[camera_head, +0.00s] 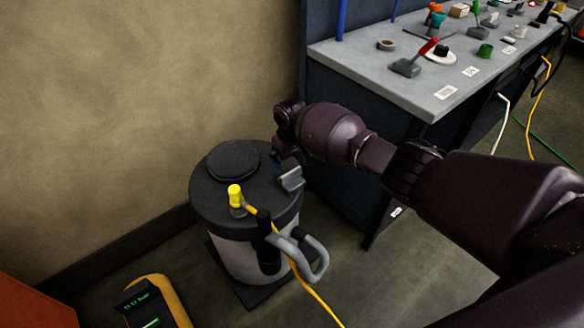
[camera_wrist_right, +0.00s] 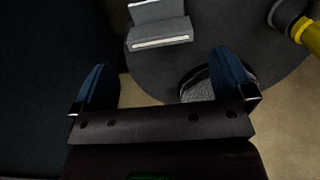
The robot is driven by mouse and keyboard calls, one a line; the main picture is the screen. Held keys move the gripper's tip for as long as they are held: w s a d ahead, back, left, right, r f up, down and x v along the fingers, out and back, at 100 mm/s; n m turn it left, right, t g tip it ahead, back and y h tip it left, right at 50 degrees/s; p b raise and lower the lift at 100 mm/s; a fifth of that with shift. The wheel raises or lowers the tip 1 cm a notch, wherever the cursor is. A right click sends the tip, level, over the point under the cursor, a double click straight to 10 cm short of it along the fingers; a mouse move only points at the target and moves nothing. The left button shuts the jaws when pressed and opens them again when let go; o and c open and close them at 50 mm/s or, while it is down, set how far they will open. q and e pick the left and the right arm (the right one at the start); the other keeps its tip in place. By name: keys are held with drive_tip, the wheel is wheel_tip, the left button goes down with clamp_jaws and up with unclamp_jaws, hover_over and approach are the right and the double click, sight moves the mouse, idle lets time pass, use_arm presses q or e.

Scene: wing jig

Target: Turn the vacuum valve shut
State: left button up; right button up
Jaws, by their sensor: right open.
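A drum-shaped vacuum canister (camera_head: 248,248) with a dark lid (camera_head: 215,200) stands on the floor by the wall. A yellow knob or handle (camera_head: 235,194) on a grey base rises from the lid's front edge; I take it for the valve. It also shows at the top right of the right wrist view (camera_wrist_right: 307,33). A grey block (camera_head: 291,179) sits on the lid's right side. My right gripper (camera_head: 280,164) is above the lid, behind the grey block and apart from the yellow knob. Its blue fingers are open and empty in the right wrist view (camera_wrist_right: 163,82). My left gripper is out of view.
A grey hose (camera_head: 318,262) and a yellow cable (camera_head: 312,296) run down the canister's front. A workbench (camera_head: 400,85) with tools stands on the right, close to my right arm. A black and yellow device (camera_head: 150,303) is at lower left. A wall is behind.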

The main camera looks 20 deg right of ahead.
sight(291, 172)
drive_tip(key=shift+r+p, duration=0.35)
drive_tip(key=shift+r, duration=1.5)
drive_tip(key=shift+w, duration=0.1)
drive_tip(key=w+a+r+n+t+y, duration=0.3)
drive_tip(key=w+a+r+t, duration=0.3)
drive_tip(key=a+r+t, duration=0.25)
drive_tip(key=s+d+f+m+t+h, duration=0.1)
drive_tip(key=s+d+f, duration=0.4)
drive_tip(key=s, duration=0.9)
drive_tip(key=s+d+f+m+h, duration=0.1)
drive_tip(key=s+d+f+m, duration=0.2)
drive_tip(key=s, duration=1.2)
drive_tip(key=s+d+f+m+t+h, duration=0.1)
drive_tip(key=s+d+f, duration=0.6)
drive_tip(key=s, duration=0.8)
drive_tip(key=shift+s+d+f+m+t, duration=0.15)
drive_tip(key=shift+d+f+m+t, duration=0.25)
drive_tip(key=shift+f, duration=0.1)
